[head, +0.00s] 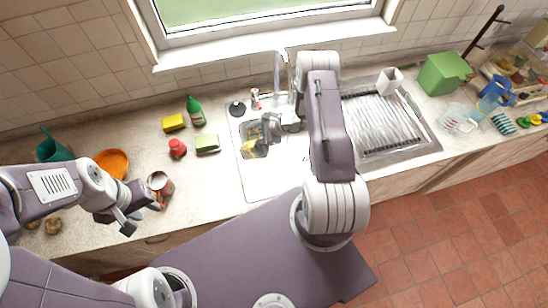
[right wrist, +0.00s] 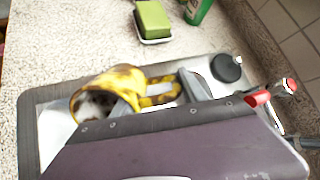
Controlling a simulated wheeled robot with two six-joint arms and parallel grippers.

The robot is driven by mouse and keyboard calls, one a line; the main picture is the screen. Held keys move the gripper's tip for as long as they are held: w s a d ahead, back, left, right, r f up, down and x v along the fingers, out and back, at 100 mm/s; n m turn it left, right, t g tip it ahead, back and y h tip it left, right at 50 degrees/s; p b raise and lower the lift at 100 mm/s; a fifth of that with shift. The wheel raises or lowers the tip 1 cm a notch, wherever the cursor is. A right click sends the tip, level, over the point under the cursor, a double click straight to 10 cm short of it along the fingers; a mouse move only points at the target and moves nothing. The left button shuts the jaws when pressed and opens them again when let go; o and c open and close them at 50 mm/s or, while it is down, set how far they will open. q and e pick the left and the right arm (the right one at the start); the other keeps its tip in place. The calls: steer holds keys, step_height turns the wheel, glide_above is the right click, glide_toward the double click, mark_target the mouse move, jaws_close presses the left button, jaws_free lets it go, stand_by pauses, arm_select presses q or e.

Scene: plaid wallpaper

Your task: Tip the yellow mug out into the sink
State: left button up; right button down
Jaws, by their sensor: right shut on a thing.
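The yellow mug (head: 248,152), with dark brown patches, is over the left basin of the sink (head: 235,165). In the right wrist view the mug (right wrist: 112,82) lies tipped on its side, its mouth toward the lower left and a pale greyish inside showing. My right gripper (head: 270,128) is shut on the mug at its handle side; the gripper's body hides part of it in the right wrist view. Whether anything is running out of the mug cannot be told. My left gripper (head: 136,212) is open and empty over the counter's front edge, near an open tin can (head: 160,187).
A faucet (head: 280,68) stands behind the sink. A ridged drainboard (head: 378,122) lies to the right.

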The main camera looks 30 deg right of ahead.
steer(key=w+a+f+g+h, duration=0.1)
steer(key=g+h, duration=0.1)
steer(key=w+a+f+g+h+p, duration=0.1)
steer(key=g+h, duration=0.1)
steer(key=w+a+f+g+h, duration=0.1)
steer(key=a+g+h, duration=0.1)
steer(key=shift+w, duration=0.3)
steer(key=shift+a+h+b, duration=0.15)
steer(key=shift+h+b, duration=0.25)
steer(key=shift+b, duration=0.05)
steer(key=shift+r+g, duration=0.2)
steer(key=shift+g, duration=0.1)
stand_by(1.1)
